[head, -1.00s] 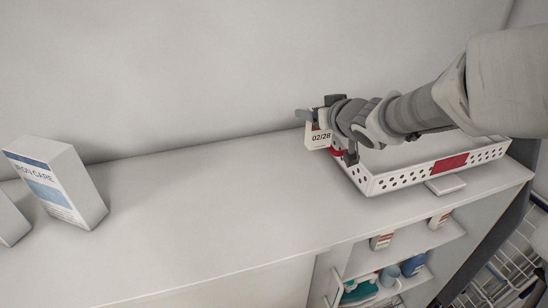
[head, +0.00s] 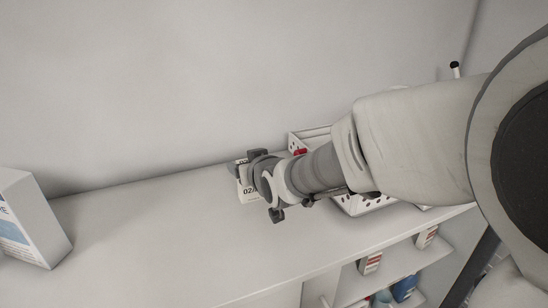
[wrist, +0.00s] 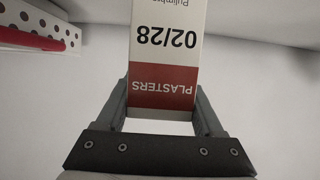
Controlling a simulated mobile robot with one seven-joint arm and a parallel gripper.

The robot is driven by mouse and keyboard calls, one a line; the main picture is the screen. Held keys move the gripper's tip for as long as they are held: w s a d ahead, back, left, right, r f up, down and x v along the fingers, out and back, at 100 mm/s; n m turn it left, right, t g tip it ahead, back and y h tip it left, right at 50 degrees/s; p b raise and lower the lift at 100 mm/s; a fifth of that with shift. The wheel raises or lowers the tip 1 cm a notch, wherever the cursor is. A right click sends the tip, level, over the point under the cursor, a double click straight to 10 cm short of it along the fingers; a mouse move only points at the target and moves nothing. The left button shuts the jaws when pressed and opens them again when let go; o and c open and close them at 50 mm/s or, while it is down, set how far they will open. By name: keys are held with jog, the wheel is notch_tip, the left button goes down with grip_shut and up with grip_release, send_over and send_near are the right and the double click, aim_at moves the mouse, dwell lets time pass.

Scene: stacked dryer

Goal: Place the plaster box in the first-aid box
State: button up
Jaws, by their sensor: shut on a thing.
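The plaster box is a small white box with a red band reading "PLASTERS" and the print "02/28". In the wrist view the plaster box (wrist: 165,45) sits between the fingers of my gripper (wrist: 163,108), which is shut on it. In the head view my gripper (head: 258,188) holds the plaster box (head: 245,190) over the countertop, left of the first-aid box. The first-aid box (head: 362,206) is a white perforated tray with red parts, mostly hidden behind my arm. Its perforated wall and red part (wrist: 35,38) show at the upper left of the wrist view.
A white and blue carton (head: 32,225) stands at the left of the countertop (head: 140,235). The counter between it and my gripper is clear. A wall (head: 180,80) runs behind. Below the counter, an open shelf (head: 395,265) holds small boxes and bottles.

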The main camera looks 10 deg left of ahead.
aim_at(248, 195)
jog(key=shift+s+a+f+p, duration=0.1)
jog(key=shift+a+f+p, duration=0.1)
jog(key=shift+f, duration=0.95)
jog(key=shift+s+a+f+p, duration=0.1)
jog(key=shift+a+f, duration=0.05)
jog(key=shift+f, duration=0.95)
jog(key=shift+f, duration=0.2)
jog(key=o, duration=1.3)
jog(key=shift+o, duration=0.2)
jog(key=shift+r, duration=0.1)
